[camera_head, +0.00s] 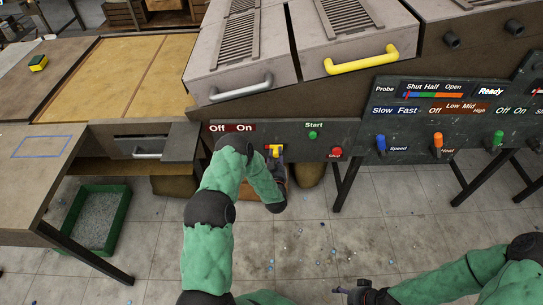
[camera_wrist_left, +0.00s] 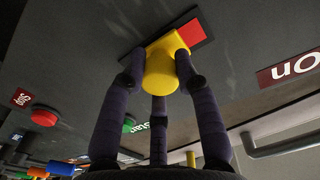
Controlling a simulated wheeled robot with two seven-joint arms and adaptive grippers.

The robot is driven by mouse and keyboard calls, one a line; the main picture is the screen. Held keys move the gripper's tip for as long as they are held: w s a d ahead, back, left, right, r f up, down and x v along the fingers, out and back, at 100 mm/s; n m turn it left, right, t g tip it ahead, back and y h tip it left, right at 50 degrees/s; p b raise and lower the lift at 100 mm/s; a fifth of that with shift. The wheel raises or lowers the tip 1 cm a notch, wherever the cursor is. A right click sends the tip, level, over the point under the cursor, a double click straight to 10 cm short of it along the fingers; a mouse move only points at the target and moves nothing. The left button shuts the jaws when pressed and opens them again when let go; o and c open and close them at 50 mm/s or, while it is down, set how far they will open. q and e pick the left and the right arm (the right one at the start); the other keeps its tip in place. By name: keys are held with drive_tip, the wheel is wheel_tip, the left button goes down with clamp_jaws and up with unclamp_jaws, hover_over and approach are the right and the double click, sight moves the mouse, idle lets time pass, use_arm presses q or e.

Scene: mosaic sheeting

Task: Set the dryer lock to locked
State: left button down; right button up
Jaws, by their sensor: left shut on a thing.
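A yellow knob (camera_head: 274,150) sits on the dark front panel (camera_head: 345,133) below the Off/On label. It also shows in the left wrist view (camera_wrist_left: 161,66), beside a red patch (camera_wrist_left: 193,33) on the panel. My left gripper (camera_head: 277,157) has its dark fingers closed around the knob; in the left wrist view the fingertips (camera_wrist_left: 160,84) touch its sides. I cannot read any locked or unlocked mark near it. My right gripper (camera_head: 352,292) is low in the head view, away from the panel; its fingers are too small to judge.
A green Start button (camera_head: 313,135) and a red Stop button (camera_head: 336,153) are right of the knob. Further right are blue (camera_head: 381,143), orange (camera_head: 437,140) and green (camera_head: 495,139) levers. A yellow handle (camera_head: 362,62) is above. A green bin (camera_head: 94,219) stands on the floor at left.

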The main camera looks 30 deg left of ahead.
use_arm(q)
drive_tip(key=shift+w+d, duration=0.6)
drive_tip(key=shift+d, duration=0.3)
drive_tip(key=shift+r, duration=0.1)
drive_tip(key=c, duration=0.9)
unclamp_jaws()
drive_tip(key=shift+d, duration=0.1)
drive_tip(key=v, duration=1.2)
drive_tip(key=shift+w, duration=0.1)
